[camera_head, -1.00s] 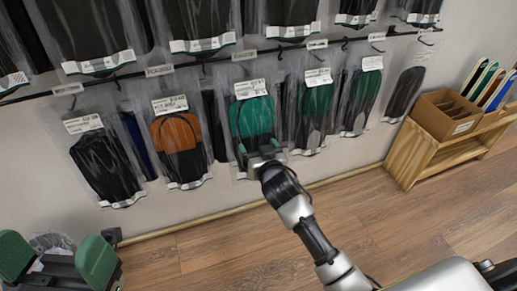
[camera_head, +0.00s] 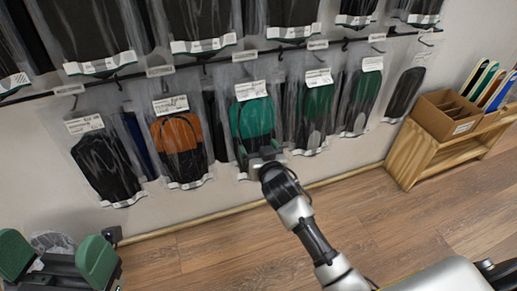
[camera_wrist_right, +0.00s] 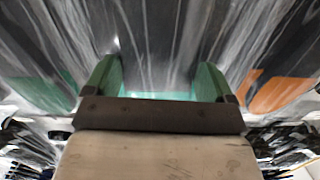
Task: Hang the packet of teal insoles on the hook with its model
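The packet of teal insoles (camera_head: 252,118) is in the wall row in the head view, upright, with a white label at its top. It hangs between an orange-and-black packet (camera_head: 180,145) and a dark green one (camera_head: 316,108). Its hook end is too small to make out. My right gripper (camera_head: 262,163) is at the packet's lower end and covers part of it. In the right wrist view, its green fingers (camera_wrist_right: 157,82) stand apart, with clear film and dark shapes beyond them.
More packets hang on the rail above and beside, including a black one (camera_head: 105,165) at left. A wooden stand (camera_head: 425,155) with a cardboard box (camera_head: 446,112) is at right. The wood floor (camera_head: 200,255) before the wall is clear.

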